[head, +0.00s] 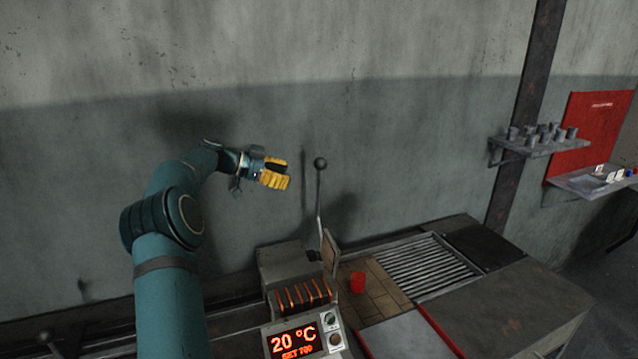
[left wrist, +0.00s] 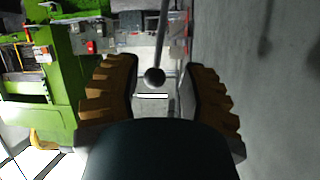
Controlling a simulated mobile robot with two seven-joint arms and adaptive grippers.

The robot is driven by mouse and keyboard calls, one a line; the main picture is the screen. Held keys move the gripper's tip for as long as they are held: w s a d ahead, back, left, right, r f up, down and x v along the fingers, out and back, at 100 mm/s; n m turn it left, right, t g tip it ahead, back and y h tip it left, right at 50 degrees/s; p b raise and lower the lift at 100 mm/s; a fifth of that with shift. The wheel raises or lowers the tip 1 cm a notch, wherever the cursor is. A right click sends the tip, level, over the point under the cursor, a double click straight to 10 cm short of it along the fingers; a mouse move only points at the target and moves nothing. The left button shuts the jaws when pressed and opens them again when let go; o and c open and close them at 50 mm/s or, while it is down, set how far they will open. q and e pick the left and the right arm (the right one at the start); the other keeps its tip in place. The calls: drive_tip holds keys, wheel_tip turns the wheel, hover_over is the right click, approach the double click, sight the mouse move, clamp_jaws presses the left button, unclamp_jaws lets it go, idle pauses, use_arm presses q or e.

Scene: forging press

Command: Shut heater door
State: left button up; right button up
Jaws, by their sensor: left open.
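The heater (head: 292,268) stands low in the middle of the head view, with glowing orange coils and a display reading 20 °C. Its door (head: 330,254) appears as an upright plate on the right side, standing open. A thin lever with a dark ball knob (head: 320,163) rises behind the heater. My left gripper (head: 277,174) has yellow fingers, is open and empty, and is left of the knob at about its height in the picture. In the left wrist view the knob (left wrist: 155,76) shows between the open fingers, ahead of them. My right gripper is not in view.
A wall shelf (head: 540,147) with several small grey pieces is at right. The wall behind my left gripper is bare.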

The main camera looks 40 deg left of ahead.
sight(319, 195)
use_arm(q)
drive_tip(key=p+x, duration=0.1)
drive_tip(key=x, duration=1)
drive_tip(key=shift+w, duration=0.1)
clamp_jaws()
